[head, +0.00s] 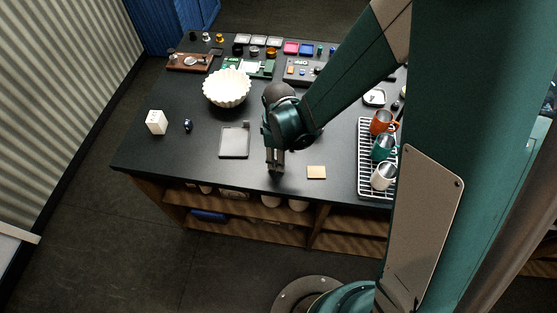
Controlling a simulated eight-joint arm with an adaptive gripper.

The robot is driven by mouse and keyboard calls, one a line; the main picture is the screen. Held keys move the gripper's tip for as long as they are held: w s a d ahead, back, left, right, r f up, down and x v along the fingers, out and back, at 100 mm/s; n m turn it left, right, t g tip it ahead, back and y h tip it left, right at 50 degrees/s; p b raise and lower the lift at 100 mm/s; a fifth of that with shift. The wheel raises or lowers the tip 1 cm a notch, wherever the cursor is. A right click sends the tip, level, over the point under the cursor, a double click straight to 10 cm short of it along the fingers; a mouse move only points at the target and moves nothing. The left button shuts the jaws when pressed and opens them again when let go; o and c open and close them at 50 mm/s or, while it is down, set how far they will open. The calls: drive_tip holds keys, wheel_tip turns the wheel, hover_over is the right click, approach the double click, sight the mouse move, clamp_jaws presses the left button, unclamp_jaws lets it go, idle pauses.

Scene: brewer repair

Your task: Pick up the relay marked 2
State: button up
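I cannot pick out a relay marked 2; no number is readable at this size. Several small parts that could include it lie along the back of the dark table, around a green circuit board (262,68) and a grey panel with small parts (298,71). My gripper (275,168) points down near the front of the table, between a grey square tray (234,142) and a small tan square (316,172). It is far from the back row. Its fingers look close together, but I cannot tell whether they are open or shut, or whether anything is between them.
A white fluted bowl (227,88) stands left of my arm. A white cube (156,122) and a small dark item (188,125) lie at left. A white rack (366,160) with orange, green and white mugs stands at right. The table's front-left area is mostly clear.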

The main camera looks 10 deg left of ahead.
drive_tip(key=shift+c, duration=0.3)
drive_tip(key=c, duration=0.9)
drive_tip(key=shift+o, duration=0.2)
drive_tip(key=shift+r, duration=0.1)
drive_tip(key=shift+r, duration=4.9)
